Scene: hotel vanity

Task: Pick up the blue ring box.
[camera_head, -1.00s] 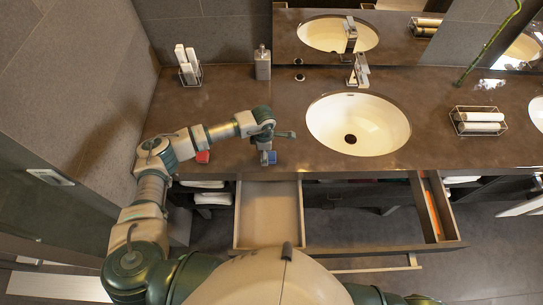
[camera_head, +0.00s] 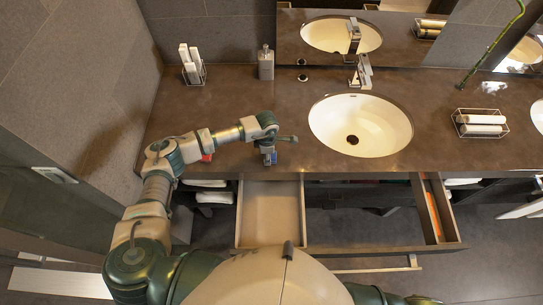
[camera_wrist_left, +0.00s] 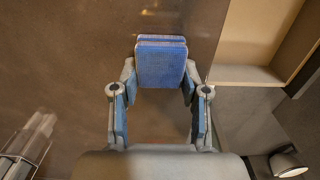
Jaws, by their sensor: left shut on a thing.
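The blue ring box (camera_head: 273,158) is at the front edge of the dark countertop, left of the sink, mostly hidden by my left gripper in the head view. My left gripper (camera_head: 268,156) points down at it. In the left wrist view the blue box (camera_wrist_left: 161,62) sits between the fingertips of my left gripper (camera_wrist_left: 160,80), which are shut on its two sides. I cannot tell whether the box touches the counter. My right gripper is not in view.
A red box (camera_head: 207,157) is partly hidden behind my left arm. An open drawer (camera_head: 270,212) juts out below the counter edge. The sink (camera_head: 360,125) is to the right. A soap bottle (camera_head: 265,63) and a rack of rolled towels (camera_head: 191,65) stand at the back.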

